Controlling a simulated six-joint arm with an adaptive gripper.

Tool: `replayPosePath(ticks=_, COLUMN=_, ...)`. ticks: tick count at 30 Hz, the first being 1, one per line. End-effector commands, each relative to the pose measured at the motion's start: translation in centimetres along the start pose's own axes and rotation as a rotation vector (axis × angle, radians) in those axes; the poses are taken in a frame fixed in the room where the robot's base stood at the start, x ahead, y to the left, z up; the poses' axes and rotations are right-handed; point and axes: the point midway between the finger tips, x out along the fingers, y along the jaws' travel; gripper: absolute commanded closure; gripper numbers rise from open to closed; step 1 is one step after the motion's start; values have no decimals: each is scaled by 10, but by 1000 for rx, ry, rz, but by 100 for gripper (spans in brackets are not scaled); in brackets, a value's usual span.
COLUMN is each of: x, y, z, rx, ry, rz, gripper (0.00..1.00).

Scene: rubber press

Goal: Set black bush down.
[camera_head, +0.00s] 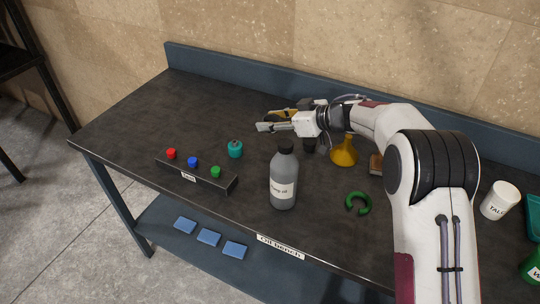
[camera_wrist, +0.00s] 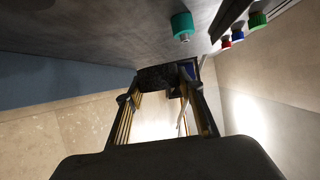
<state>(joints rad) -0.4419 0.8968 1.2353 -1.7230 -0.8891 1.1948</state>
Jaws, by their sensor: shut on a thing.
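My gripper (camera_head: 265,121) is held over the back middle of the bench, pointing left. In the wrist view my gripper (camera_wrist: 170,85) has its fingers shut on a dark piece, the black bush (camera_wrist: 155,77), at the fingertips. Its outline is hard to separate from the dark fingers. In the head view the bush cannot be made out clearly against the fingers. The dark bench top (camera_head: 130,125) lies below; the exact gap to it cannot be told.
A grey bottle (camera_head: 284,182) stands in front of my gripper. A teal container (camera_head: 235,149) and a block with red, blue and green knobs (camera_head: 205,178) are to the left. A yellow flask (camera_head: 344,152), green ring (camera_head: 358,202) and white cup (camera_head: 499,201) are to the right. The back left is clear.

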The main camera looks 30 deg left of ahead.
Motion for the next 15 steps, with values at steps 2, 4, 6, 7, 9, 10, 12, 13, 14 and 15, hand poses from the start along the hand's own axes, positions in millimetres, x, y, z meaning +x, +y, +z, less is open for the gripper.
replayPosePath(ticks=2, x=0, y=-1, z=-2, rx=-8, ry=0, rz=-14, gripper=79)
replayPosePath(ticks=4, x=-1, y=-4, z=-4, rx=-14, ry=0, rz=-29, gripper=79)
replayPosePath(ticks=6, x=-2, y=-7, z=-1, rx=-16, ry=-1, rz=-36, gripper=79)
replayPosePath(ticks=7, x=-2, y=-8, z=-1, rx=-16, ry=0, rz=-36, gripper=79)
replayPosePath(ticks=9, x=-2, y=-10, z=0, rx=-16, ry=0, rz=-34, gripper=79)
replayPosePath(ticks=10, x=-2, y=-10, z=1, rx=-16, ry=0, rz=-33, gripper=79)
replayPosePath(ticks=12, x=-2, y=-11, z=1, rx=-13, ry=0, rz=-29, gripper=79)
replayPosePath(ticks=13, x=-2, y=-11, z=1, rx=-12, ry=0, rz=-26, gripper=79)
replayPosePath(ticks=14, x=-2, y=-12, z=1, rx=-11, ry=0, rz=-23, gripper=79)
replayPosePath(ticks=15, x=-2, y=-12, z=1, rx=-9, ry=0, rz=-20, gripper=79)
